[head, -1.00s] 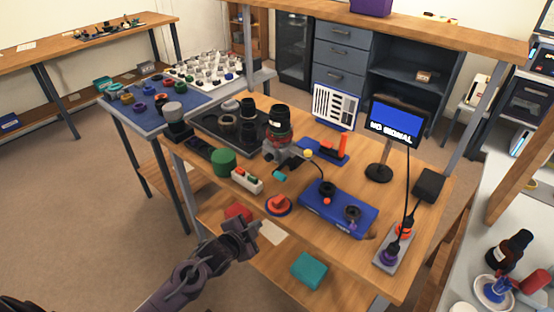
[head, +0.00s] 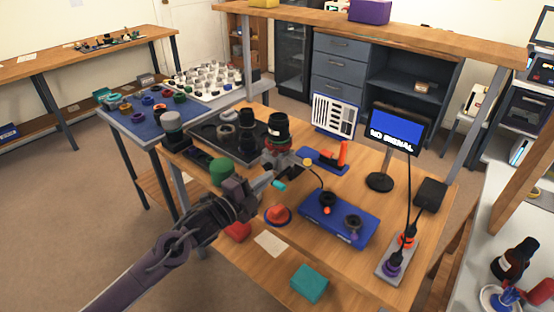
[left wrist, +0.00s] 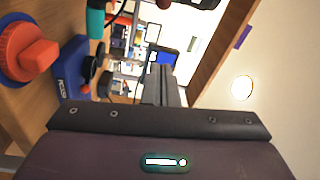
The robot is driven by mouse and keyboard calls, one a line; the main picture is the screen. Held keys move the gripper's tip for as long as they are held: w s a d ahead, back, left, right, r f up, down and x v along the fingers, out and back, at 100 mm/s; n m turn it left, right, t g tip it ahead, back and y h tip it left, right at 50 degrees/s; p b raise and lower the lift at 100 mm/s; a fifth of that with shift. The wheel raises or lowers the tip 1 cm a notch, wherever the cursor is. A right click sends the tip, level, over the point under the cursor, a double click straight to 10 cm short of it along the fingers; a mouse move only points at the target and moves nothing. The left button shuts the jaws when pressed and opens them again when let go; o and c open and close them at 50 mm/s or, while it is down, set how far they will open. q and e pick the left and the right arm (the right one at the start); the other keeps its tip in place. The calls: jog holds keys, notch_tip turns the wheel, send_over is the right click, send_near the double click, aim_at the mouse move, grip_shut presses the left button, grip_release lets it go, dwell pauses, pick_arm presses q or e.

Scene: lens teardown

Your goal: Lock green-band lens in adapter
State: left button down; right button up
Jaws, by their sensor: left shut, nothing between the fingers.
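A dark upright lens (head: 278,128) with a pale label stands on a grey mount (head: 277,155) on the wooden bench. I cannot make out a green band on it at this size. A small teal handle (head: 279,185) sticks out in front of the mount; it also shows at the top of the left wrist view (left wrist: 95,22). My left gripper (head: 266,180) is shut and empty, in front of the mount and just left of the teal handle. Its shut fingers (left wrist: 160,85) point away in the left wrist view. My right gripper is not in view.
A red knob (head: 277,215) and a blue box (head: 338,218) with dark fittings are right of my gripper. A green round object (head: 221,171) is partly hidden behind my arm. A monitor (head: 394,127) and a power strip (head: 397,258) stand to the right.

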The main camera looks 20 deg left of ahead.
pick_arm(q)
jog(key=shift+w, duration=0.1)
jog(key=f+p+x, duration=0.1)
jog(key=p+x, duration=0.1)
jog(key=x, duration=0.8)
jog(key=a+p, duration=0.1)
jog(key=a, duration=0.3)
jog(key=shift+r, duration=0.1)
jog(key=shift+w, duration=0.1)
jog(key=shift+d, duration=0.1)
jog(key=shift+b, duration=0.3)
jog(key=shift+a+m+h, duration=0.25)
jog(key=shift+m+h, duration=0.05)
jog(key=shift+h, duration=0.2)
